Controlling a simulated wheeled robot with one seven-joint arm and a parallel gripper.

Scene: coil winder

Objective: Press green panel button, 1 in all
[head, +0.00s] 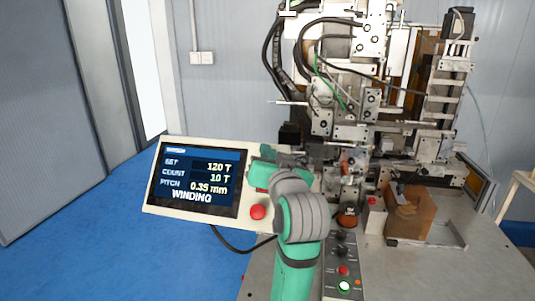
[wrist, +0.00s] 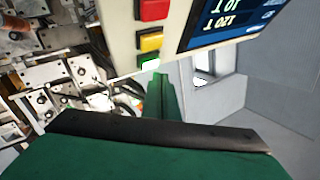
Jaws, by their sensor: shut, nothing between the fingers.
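The control panel (head: 205,217) with a lit screen (head: 198,184) faces me, left of the winder. The screen reads SET 120 T, COUNT 10 T, PITCH 0.35 mm and WINDING. In the wrist view the panel's green button (wrist: 150,65) is bright and lies at the panel edge, beyond a yellow button (wrist: 151,42) and a red button (wrist: 153,10). My gripper (wrist: 160,77) is shut and empty, its tip right by the green button; I cannot tell whether they touch. In the head view my arm and gripper (head: 262,165) hide the green button.
A round red knob (head: 258,212) sits low on the panel. The coil winder (head: 360,120) stands behind and to the right. A lower button box (head: 343,262) on the table (head: 420,270) has its own red and green buttons. Blue floor (head: 100,250) is open at left.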

